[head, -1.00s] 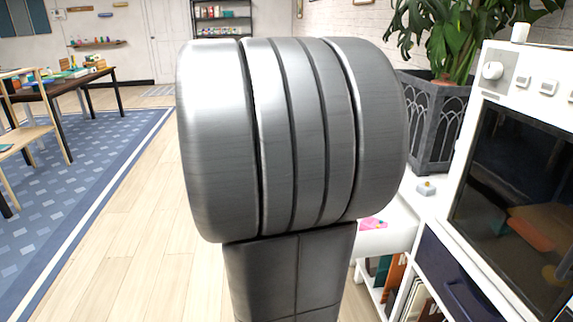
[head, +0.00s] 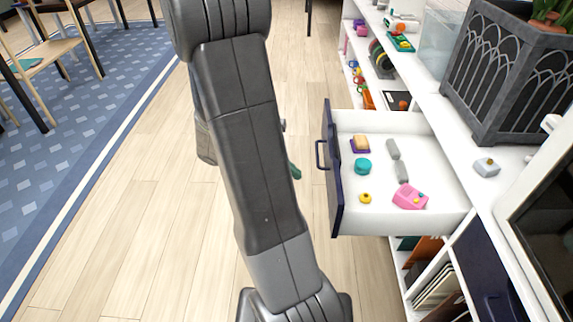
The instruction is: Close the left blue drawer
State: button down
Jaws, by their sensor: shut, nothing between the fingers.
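The blue drawer (head: 333,185) stands pulled out from the white cabinet, its dark blue front and bar handle facing left in the head view. Inside its white tray lie a teal round piece (head: 363,166), a pink block (head: 409,197), a yellow piece (head: 366,198), a purple and tan block (head: 360,145) and grey pieces (head: 397,162). My arm hides most of my gripper. A small green part of it (head: 294,170) seems to show past the arm's right edge, left of the drawer front and apart from it in the picture. My gripper is shut and empty.
Another dark blue drawer front (head: 486,275) is flush in the cabinet at lower right. A planter (head: 505,75) and a small grey block (head: 486,167) stand on the white top. Open shelves hold books and toys. Wooden floor (head: 165,230) is clear left of my arm.

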aim_at(330, 187)
jog(key=shift+w+d+f+b, duration=0.1)
jog(key=shift+d+f+b, duration=0.3)
jog(key=shift+d, duration=0.85)
jog(key=shift+s+d+f+b, duration=0.15)
jog(key=shift+d+f, duration=0.55)
jog(key=shift+d, duration=0.5)
jog(key=shift+w+d+f+b, duration=0.2)
jog(key=shift+d+f, duration=0.35)
jog(key=shift+d, duration=0.7)
jog(key=shift+d, duration=0.1)
jog(key=d+b, duration=0.1)
jog(key=d, duration=0.9)
jog(key=d+b, duration=0.1)
jog(key=d, duration=1)
jog(key=w+d+b, duration=0.1)
jog(key=d, duration=1)
jog(key=shift+d+r, duration=0.1)
jog(key=shift+w+r, duration=0.1)
